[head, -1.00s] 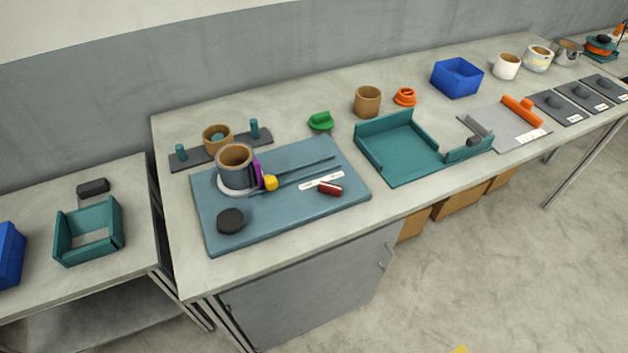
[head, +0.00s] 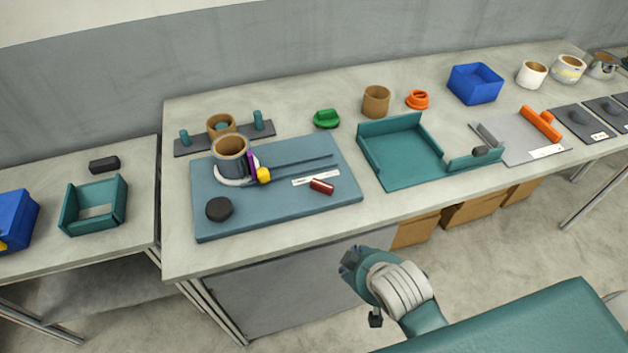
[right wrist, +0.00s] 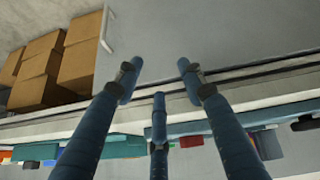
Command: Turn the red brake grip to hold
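The red brake grip (head: 321,187) is a small dark red cylinder on the blue board (head: 290,212), near its right front part. A white label strip (head: 316,178) lies just behind it. My right gripper, seen in the right wrist view (right wrist: 157,85), has its fingers spread with nothing between them. In the head view my right arm comes in from the lower right, and its hand end (head: 358,265) is in front of the table edge, apart from the grip. My left gripper is not in view.
The board also carries a grey cup (head: 231,160), a yellow knob (head: 263,175) and a black puck (head: 219,209). A teal tray (head: 400,172) stands to the right. Cardboard boxes (head: 470,208) sit under the table. The floor in front is clear.

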